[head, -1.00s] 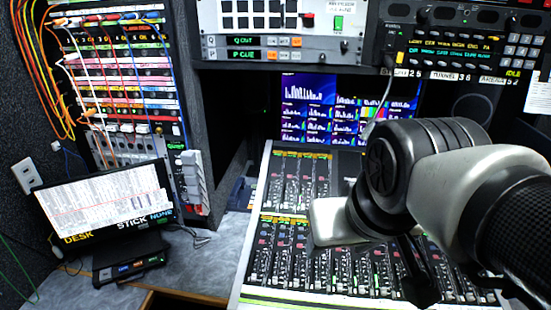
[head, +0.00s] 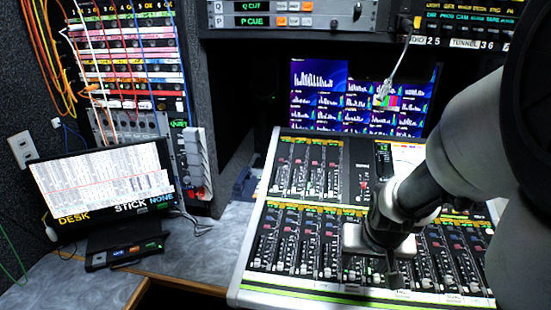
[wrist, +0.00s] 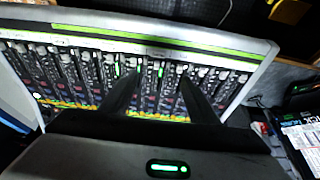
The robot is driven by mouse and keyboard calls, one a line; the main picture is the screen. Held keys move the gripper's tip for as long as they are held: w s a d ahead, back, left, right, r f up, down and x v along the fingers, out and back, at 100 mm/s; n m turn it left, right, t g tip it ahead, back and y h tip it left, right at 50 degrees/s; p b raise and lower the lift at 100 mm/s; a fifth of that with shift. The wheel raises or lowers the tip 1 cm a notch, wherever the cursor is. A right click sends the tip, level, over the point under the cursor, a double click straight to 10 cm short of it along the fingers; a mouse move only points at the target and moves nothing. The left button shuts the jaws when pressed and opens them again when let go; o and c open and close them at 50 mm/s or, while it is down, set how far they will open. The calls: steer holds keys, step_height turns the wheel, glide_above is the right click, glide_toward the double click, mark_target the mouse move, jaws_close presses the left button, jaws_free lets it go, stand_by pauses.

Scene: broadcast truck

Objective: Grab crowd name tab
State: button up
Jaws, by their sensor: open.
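The mixing desk (head: 250,285) has several small pale label tabs (head: 453,298) along its front edge, below the faders. Their lettering is too small to read, so I cannot tell which one is the crowd name tab. My gripper (head: 394,278) hangs over the front fader rows at the middle right of the desk, and its body hides some strips. In the wrist view my gripper (wrist: 157,88) has two dark fingers apart with nothing between them, over fader strips with green lights. The desk (wrist: 215,45) appears turned around there, its green-striped front edge at the top.
A monitor (head: 105,182) stands on the grey counter at left, with a small dark box (head: 125,254) before it. A patch panel with cables (head: 125,60) rises behind. Some counter beside the desk is clear.

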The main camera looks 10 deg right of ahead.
steer(key=b, duration=0.9)
glide_above(353, 285)
steer(key=s+a, duration=0.1)
steer(key=s, duration=0.2)
steer(key=f, duration=1.1)
steer(key=shift+w+a+f, duration=0.1)
steer(key=shift+w, duration=0.15)
steer(key=b+x, duration=0.4)
steer(key=x, duration=0.1)
steer(key=shift+s+f, duration=0.15)
steer(key=shift+s, duration=0.05)
steer(key=c, duration=1.1)
